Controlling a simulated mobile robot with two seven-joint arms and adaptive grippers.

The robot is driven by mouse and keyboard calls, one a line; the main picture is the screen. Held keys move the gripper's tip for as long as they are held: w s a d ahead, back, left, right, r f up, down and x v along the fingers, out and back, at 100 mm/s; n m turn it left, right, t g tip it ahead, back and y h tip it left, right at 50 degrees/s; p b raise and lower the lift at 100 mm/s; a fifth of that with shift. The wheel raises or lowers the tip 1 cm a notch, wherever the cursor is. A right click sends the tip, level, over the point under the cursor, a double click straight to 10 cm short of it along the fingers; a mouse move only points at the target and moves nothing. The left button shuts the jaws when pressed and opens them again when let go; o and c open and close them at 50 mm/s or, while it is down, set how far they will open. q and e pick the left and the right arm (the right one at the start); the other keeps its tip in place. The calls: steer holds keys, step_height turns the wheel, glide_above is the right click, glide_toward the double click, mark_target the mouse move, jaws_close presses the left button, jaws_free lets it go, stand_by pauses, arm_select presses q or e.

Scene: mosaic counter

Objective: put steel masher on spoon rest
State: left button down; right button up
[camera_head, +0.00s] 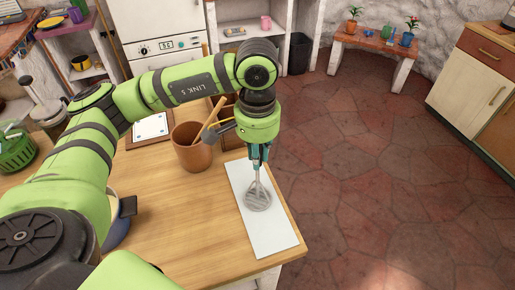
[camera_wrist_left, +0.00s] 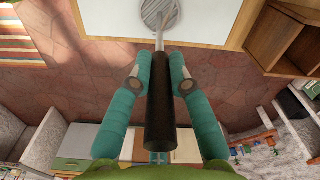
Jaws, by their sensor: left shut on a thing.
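The steel masher (camera_head: 257,196) has a round slotted steel head and a black handle, which shows in the left wrist view (camera_wrist_left: 160,105). The slab also shows in the left wrist view (camera_wrist_left: 110,22). My right gripper is out of view.
A brown crock (camera_head: 192,152) with wooden utensils stands left of the slab, and a wooden box is behind it. A white-topped board (camera_head: 150,128), a blue-and-white pot (camera_head: 116,232) and a green basket (camera_head: 15,152) are further left. The counter's front middle is clear.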

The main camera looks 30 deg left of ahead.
arm_select(q)
steer(key=shift+d+f+b, duration=0.1)
steer(key=shift+f+b, duration=0.05)
steer(key=shift+b, duration=0.2)
steer(key=c, duration=1.1)
jaws_free()
steer(key=shift+c, duration=0.2)
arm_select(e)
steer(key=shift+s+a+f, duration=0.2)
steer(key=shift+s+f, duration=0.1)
